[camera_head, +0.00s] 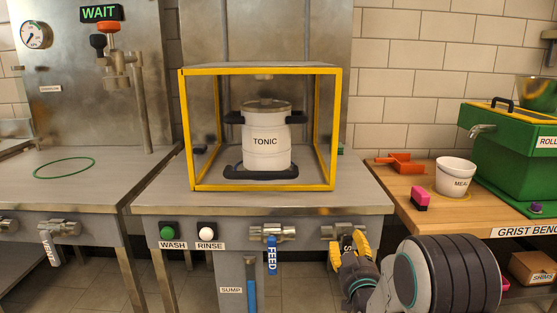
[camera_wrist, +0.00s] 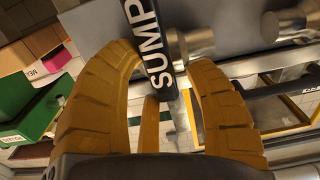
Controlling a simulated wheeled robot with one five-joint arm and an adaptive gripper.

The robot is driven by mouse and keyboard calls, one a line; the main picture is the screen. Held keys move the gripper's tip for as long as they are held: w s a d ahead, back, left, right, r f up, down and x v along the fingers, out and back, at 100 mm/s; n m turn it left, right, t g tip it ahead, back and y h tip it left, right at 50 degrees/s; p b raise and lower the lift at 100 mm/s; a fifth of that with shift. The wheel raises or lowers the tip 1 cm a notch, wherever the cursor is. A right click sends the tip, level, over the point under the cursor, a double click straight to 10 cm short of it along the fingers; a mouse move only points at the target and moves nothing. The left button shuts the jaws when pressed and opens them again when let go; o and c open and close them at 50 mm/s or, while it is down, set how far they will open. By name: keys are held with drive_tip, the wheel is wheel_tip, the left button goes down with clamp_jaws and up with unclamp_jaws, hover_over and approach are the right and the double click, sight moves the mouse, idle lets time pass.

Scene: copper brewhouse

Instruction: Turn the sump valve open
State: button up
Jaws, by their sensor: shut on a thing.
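The sump valve has a steel body (camera_head: 335,231) on the front of the middle bench, at the right in the head view. Its black lever with white SUMP lettering (camera_wrist: 152,48) runs between my fingers in the wrist view; only an "S" of the lever (camera_head: 347,241) shows in the head view. My gripper (camera_head: 349,250) has yellow fingers and is shut on the lever, one finger on each side. It also shows in the wrist view (camera_wrist: 166,72). The lever appears to hang down from the valve, partly hidden by my fingers.
The blue FEED lever (camera_head: 272,254) hangs left of the sump valve. WASH (camera_head: 167,232) and RINSE (camera_head: 206,230) buttons are farther left. A yellow-framed case (camera_head: 187,130) encloses the TONIC vessel (camera_head: 266,142). The grist bench (camera_head: 420,212) stands close at right. A WAIT sign (camera_head: 101,13) is lit.

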sight(346, 248)
drive_tip(key=shift+s+a+f, duration=0.15)
drive_tip(key=shift+a+f, duration=0.2)
drive_tip(key=shift+a, duration=0.1)
drive_tip(key=shift+s, duration=0.3)
drive_tip(key=shift+s+r, duration=0.2)
drive_tip(key=shift+s, duration=2.35)
drive_tip(key=shift+d+r, duration=0.1)
drive_tip(key=s+r+g+p, duration=0.3)
drive_tip(key=s+r+p, duration=0.1)
drive_tip(key=r+p, duration=0.7)
drive_tip(key=s+r+g+p, duration=0.3)
drive_tip(key=s+r+p, duration=0.2)
drive_tip(key=r+p, duration=0.5)
drive_tip(key=s+r+g+p, duration=0.8)
drive_tip(key=s+r+p, duration=1)
drive_tip(key=s+p, duration=0.3)
drive_tip(key=shift+s+d+r+g, duration=0.3)
drive_tip(key=shift+s+r, duration=0.1)
drive_tip(key=shift+s, duration=0.5)
